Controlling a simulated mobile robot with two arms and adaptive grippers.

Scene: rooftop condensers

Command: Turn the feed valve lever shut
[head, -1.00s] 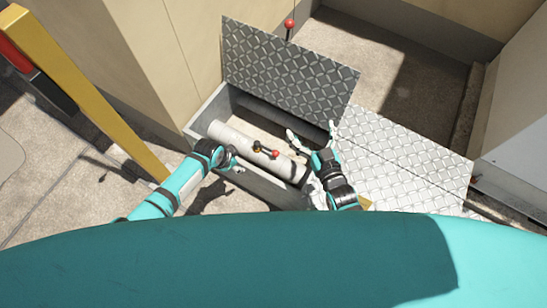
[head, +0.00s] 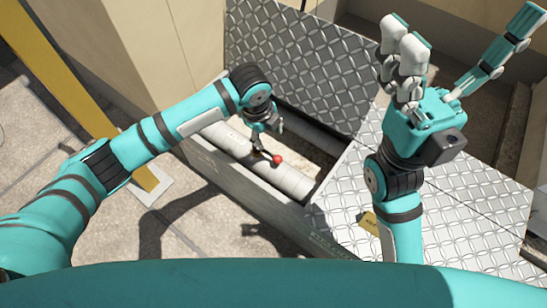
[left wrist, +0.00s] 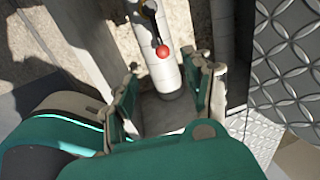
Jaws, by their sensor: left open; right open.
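The feed valve lever (head: 264,155) is a dark handle with a red knob (head: 277,160), on a pale pipe (head: 292,182) inside an open trench box. My left gripper (head: 266,128) reaches down into the box, just above the lever, open and empty. In the left wrist view, the red knob (left wrist: 163,51) and lever (left wrist: 151,22) lie ahead of the open fingers (left wrist: 168,75), apart from them. The lever's valve end is partly hidden by my gripper in the head view. My right gripper (head: 462,30) is open and empty, raised over the plates on the right.
A raised diamond-plate lid (head: 295,70) stands behind the box. Flat diamond plates (head: 460,215) cover the right side. A yellow post (head: 65,80) stands at the left, beside a beige wall (head: 140,60). The box's front wall (head: 235,195) is close below my left forearm.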

